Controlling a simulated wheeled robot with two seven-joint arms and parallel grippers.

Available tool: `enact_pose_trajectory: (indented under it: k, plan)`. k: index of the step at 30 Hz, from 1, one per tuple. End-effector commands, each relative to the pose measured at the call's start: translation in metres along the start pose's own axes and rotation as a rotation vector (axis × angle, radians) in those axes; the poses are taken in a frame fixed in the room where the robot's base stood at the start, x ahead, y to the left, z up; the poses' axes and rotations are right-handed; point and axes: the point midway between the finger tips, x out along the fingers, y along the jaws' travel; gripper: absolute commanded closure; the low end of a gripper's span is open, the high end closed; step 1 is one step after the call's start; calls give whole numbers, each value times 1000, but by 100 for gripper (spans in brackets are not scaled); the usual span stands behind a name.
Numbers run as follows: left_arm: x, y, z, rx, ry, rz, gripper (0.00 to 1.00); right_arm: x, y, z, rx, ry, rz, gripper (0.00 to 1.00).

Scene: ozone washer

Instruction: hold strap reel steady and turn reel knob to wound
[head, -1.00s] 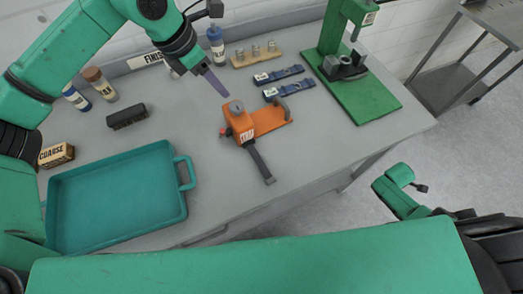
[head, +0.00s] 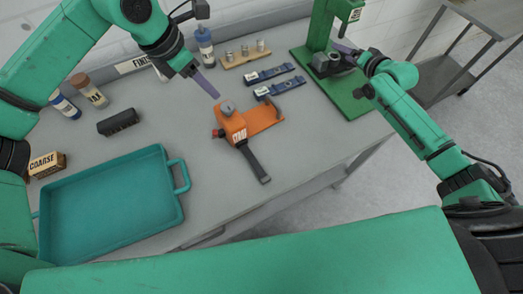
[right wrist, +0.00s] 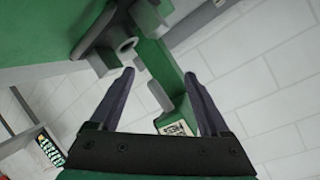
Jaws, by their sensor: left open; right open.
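The orange strap reel (head: 240,124) lies on the grey bench, with a dark strap (head: 254,164) reaching toward the front edge. My right gripper (head: 345,50) is in front of the green press at the back right, away from the reel. In the right wrist view its two fingers (right wrist: 162,95) are spread with nothing between them.
The green press (head: 322,60) stands close to my right gripper and fills much of the right wrist view (right wrist: 150,60). Two blue straps (head: 275,80) lie behind the reel. A teal tray (head: 110,205) is at left.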

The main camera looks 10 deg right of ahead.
Motion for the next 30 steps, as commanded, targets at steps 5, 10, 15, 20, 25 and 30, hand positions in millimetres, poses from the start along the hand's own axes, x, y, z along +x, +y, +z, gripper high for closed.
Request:
enact_pose_trajectory:
  k: [5,10,15,20,25,30]
  plan:
    - [0,0,0,0,0,0,50,-6,-133,12,799,-15,-454,20]
    - [0,0,0,0,0,0,50,-60,-231,-15,1690,-249,-945,20]
    - [0,0,0,0,0,0,50,-71,-231,81,2341,-479,-995,20]
    - [0,0,0,0,0,0,50,-84,-221,198,2743,-484,-824,20]
    - [0,0,0,0,0,0,50,-126,-203,299,2726,-390,-540,20]
    - [0,0,0,0,0,0,50,-156,-193,342,2380,-401,-376,20]
